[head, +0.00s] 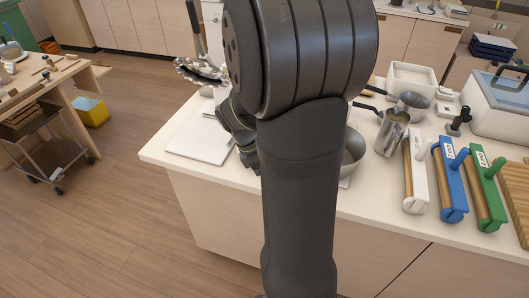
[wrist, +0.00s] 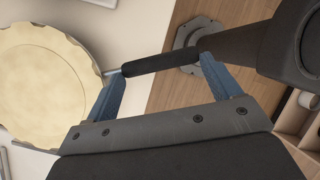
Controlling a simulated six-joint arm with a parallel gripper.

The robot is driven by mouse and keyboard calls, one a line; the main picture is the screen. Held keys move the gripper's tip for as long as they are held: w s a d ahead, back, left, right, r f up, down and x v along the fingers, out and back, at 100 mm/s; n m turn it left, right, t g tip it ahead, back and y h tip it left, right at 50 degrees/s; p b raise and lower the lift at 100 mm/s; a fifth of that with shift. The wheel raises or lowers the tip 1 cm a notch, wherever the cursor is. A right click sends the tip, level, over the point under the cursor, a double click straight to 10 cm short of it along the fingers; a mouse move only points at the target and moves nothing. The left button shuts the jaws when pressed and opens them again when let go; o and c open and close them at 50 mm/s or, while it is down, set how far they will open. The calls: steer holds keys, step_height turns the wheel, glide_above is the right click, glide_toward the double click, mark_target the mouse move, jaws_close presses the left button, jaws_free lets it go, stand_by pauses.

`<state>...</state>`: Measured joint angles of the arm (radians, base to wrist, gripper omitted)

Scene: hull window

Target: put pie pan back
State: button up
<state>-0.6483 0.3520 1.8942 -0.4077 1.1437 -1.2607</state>
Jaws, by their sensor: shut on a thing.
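The pie pan, a round pan with a fluted rim, fills the left of the wrist view (wrist: 45,85) with its pale cream inner face. In the head view its toothed metal rim (head: 200,72) shows left of my arm, tilted and apparently above the counter. A short metal rod joins it to a black handle. My gripper (wrist: 163,68) is shut on that black handle (wrist: 158,63), which lies between its blue fingers. In the head view my arm hides the fingers and part of the pan.
A white board (head: 203,142) lies on the counter's left end. Right of my arm are a steel bowl (head: 353,150), a metal canister (head: 391,133), a white tray (head: 411,80), and white, blue (head: 451,180) and green racks.

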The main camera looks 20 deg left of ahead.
steer(key=o, duration=1.7)
steer(key=shift+a+r, duration=0.15)
steer(key=shift+r, duration=0.2)
steer(key=shift+v, duration=1.05)
steer(key=shift+a+r, duration=0.15)
steer(key=shift+r, duration=0.25)
steer(key=v, duration=0.8)
steer(key=shift+a+r, duration=0.2)
steer(key=shift+r, duration=0.15)
steer(key=shift+s, duration=0.1)
